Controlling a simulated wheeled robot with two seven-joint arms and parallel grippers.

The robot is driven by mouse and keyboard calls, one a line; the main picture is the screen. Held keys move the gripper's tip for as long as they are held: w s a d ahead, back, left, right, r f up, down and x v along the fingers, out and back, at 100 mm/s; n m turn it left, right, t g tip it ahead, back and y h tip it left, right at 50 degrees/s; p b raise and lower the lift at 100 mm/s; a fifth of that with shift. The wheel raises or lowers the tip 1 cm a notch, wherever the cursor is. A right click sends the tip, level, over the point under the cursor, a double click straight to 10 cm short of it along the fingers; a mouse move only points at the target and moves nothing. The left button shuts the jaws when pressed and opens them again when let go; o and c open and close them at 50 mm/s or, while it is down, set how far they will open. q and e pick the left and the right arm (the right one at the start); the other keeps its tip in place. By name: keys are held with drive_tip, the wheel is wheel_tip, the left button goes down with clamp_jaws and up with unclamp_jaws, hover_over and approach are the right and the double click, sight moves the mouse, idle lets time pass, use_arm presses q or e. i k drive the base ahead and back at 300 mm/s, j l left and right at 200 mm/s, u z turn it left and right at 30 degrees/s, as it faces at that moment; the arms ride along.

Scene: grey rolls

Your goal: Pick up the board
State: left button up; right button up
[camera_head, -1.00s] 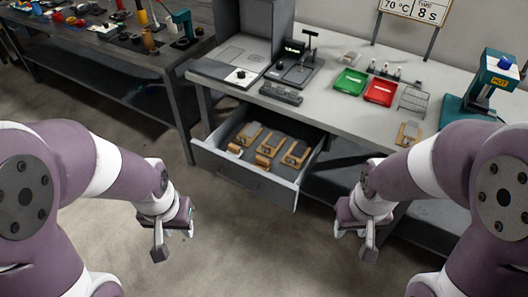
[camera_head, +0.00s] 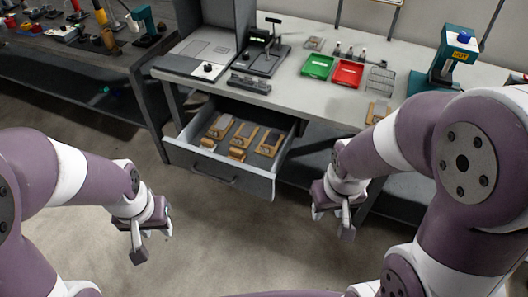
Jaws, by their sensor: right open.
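Several wooden boards with grey pieces on them lie in the open drawer (camera_head: 222,178) below the workbench; one board (camera_head: 270,143) is at the right of the drawer and another (camera_head: 221,126) at the left. A similar small wooden board (camera_head: 378,112) lies on the bench top near its front edge, above my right gripper. My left gripper (camera_head: 138,250) hangs over the floor, left of and nearer than the drawer, apart from everything; its opening is not clear from this angle. My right gripper (camera_head: 344,229) is open and empty, right of the drawer and in front of the bench.
The bench top (camera_head: 300,92) carries a green tray (camera_head: 317,66), a red tray (camera_head: 347,73), a wire rack (camera_head: 380,81) and a teal press (camera_head: 445,62). A second cluttered bench (camera_head: 80,50) stands at the left. The floor before the drawer is clear.

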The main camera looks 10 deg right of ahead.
sight(244, 133)
drive_tip(key=z, duration=0.3)
drive_tip(key=i+j+z, duration=0.45)
drive_tip(key=j, duration=0.25)
drive_tip(key=i+j+z, duration=0.1)
drive_tip(key=j+z, duration=0.15)
drive_tip(key=j, duration=0.15)
drive_tip(key=i+j+z, duration=0.25)
drive_tip(key=j, duration=0.2)
drive_tip(key=j+z, duration=0.25)
drive_tip(key=j, duration=0.15)
drive_tip(key=i+j, duration=0.1)
drive_tip(key=j, duration=0.65)
drive_tip(key=i+j, duration=0.1)
drive_tip(key=j, duration=0.6)
drive_tip(key=i+j, duration=0.1)
drive_tip(key=j, duration=0.65)
